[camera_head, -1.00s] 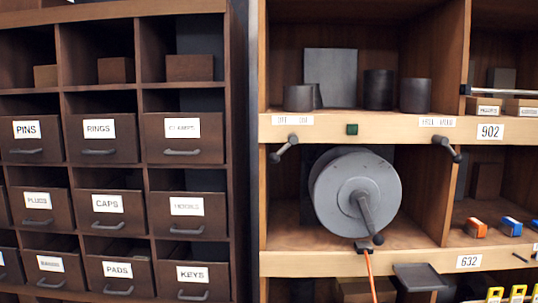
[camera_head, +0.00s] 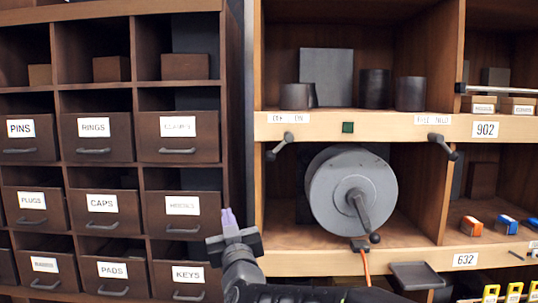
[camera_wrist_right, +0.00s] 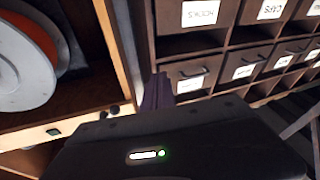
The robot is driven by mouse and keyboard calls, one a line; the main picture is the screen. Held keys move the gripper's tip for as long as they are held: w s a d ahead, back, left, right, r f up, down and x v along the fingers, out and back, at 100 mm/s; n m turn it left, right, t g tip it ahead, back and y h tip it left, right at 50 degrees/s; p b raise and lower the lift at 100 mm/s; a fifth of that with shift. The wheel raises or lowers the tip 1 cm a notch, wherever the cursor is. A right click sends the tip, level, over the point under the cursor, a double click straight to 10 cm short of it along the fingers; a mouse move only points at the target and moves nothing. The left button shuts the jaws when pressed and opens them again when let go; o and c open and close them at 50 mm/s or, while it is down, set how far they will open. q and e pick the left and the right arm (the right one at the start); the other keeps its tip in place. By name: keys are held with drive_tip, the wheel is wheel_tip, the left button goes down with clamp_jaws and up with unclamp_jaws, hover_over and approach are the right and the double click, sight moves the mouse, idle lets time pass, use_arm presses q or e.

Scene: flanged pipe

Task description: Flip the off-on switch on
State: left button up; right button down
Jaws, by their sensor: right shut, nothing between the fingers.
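The off-on switch is a dark lever (camera_head: 280,147) under a white OFF ON label (camera_head: 287,118) on the upper wooden rail. The lever's knob hangs down to the left of its pivot. My right gripper (camera_head: 229,216) has come in from below, with its purple fingertips shut and empty. It is below and left of the lever, apart from it, in front of the drawer cabinet. In the right wrist view the shut fingers (camera_wrist_right: 158,92) point at the gap between the wooden shelf and the drawers. My left gripper is not in view.
A grey reel with a crank (camera_head: 352,190) sits in the bay right of the lever. A second lever (camera_head: 442,146) under another label is farther right on the rail, with a green square (camera_head: 348,127) between. Labelled drawers (camera_head: 105,137) fill the left side.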

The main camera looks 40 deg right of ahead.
sight(269, 152)
drive_tip(key=s+d+r+m+h, duration=0.1)
drive_tip(key=s+d+r+h, duration=0.2)
drive_tip(key=r, duration=0.4)
drive_tip(key=s+d+r+m+h, duration=0.2)
drive_tip(key=s+d+r+h, duration=0.1)
drive_tip(key=s+r, duration=0.2)
drive_tip(key=shift+r, duration=0.95)
drive_tip(key=shift+w+d, duration=0.1)
drive_tip(key=shift+d, duration=0.05)
drive_tip(key=p+x, duration=0.4)
drive_tip(key=x, duration=0.5)
drive_tip(key=f, duration=0.2)
drive_tip(key=w+d+f, duration=0.1)
drive_tip(key=shift+f, duration=0.25)
